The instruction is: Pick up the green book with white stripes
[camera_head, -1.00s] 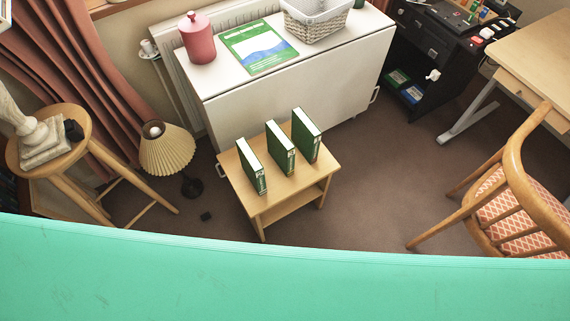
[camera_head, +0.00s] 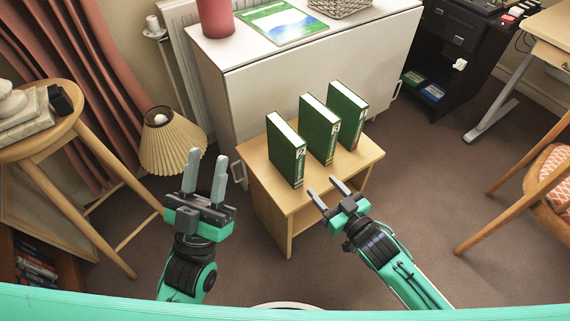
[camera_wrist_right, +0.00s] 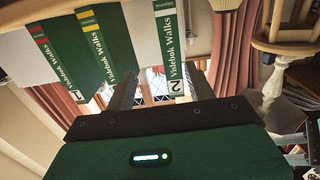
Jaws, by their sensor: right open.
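Three green books stand upright on a small wooden table. The left book (camera_head: 286,150) shows a pale, whitish band on its spine in the right wrist view (camera_wrist_right: 171,50), with a number 2 label. The middle book (camera_head: 319,130) has a yellow band, and the right book (camera_head: 347,113) a red one. My right gripper (camera_head: 324,186) is open and empty, just in front of the books near the table's front edge, apart from them. My left gripper (camera_head: 206,157) is open and empty, left of the table.
The small table (camera_head: 308,203) stands before a white cabinet (camera_head: 310,80). A pleated lamp (camera_head: 172,142) and a round wooden stool (camera_head: 75,125) are at the left. A wooden chair (camera_head: 515,190) is at the right. Floor between table and chair is clear.

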